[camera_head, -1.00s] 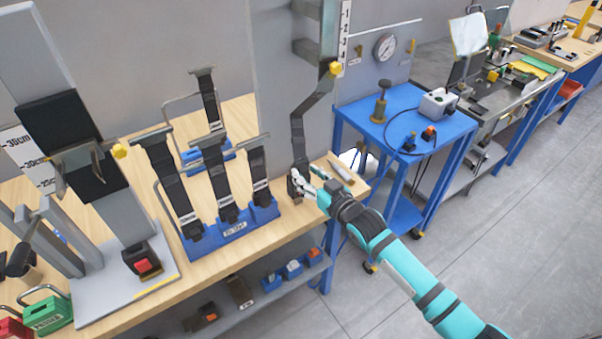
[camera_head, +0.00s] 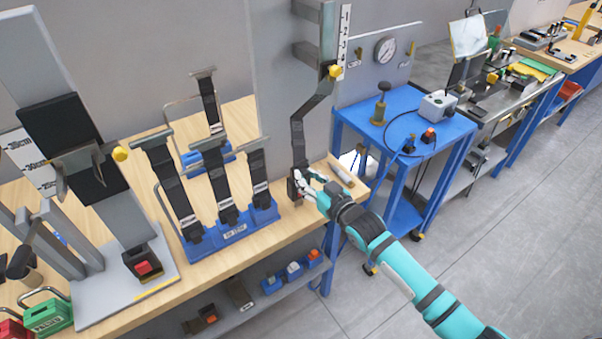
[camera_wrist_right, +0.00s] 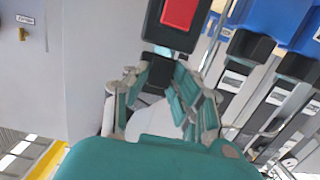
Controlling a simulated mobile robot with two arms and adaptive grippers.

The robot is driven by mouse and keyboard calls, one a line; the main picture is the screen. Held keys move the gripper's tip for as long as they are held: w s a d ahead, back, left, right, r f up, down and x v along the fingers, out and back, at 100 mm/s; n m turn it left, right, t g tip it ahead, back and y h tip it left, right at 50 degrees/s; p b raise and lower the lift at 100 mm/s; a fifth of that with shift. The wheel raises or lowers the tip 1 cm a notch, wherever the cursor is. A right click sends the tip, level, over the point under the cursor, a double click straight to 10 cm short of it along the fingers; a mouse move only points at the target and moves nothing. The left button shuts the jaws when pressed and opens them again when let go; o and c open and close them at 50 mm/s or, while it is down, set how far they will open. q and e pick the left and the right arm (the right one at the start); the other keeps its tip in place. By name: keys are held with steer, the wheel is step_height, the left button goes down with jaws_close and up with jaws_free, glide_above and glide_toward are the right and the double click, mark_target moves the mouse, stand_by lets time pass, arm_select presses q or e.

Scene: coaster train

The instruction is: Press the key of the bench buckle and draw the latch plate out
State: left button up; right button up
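The bench buckle (camera_wrist_right: 181,14) is a black housing with a red key. It fills the top of the right wrist view, and in the head view it stands at the right end of the bench. A dark strap (camera_head: 297,140) runs up from it to a wall post. My right gripper (camera_wrist_right: 156,74) is right at the buckle, its fingertips just off the housing in the wrist view; it also shows in the head view (camera_head: 307,182). A dark part shows between the fingers; I cannot tell whether they touch it. The latch plate is not clearly seen. My left gripper is not in view.
A blue rack (camera_head: 232,230) with several upright straps stands left of the buckle. A grey stand (camera_head: 139,289) with another red-key buckle (camera_head: 143,267) is further left. A pale cylinder (camera_head: 341,174) lies right of the buckle. A blue cart (camera_head: 400,130) stands beyond the bench end.

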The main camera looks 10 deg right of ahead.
mark_target(298, 155)
steer(key=shift+r, duration=0.15)
jaws_close()
steer(key=shift+r+p, duration=2.4)
steer(key=w+d+b, duration=0.3)
steer(key=d, duration=0.5)
stand_by(0.7)
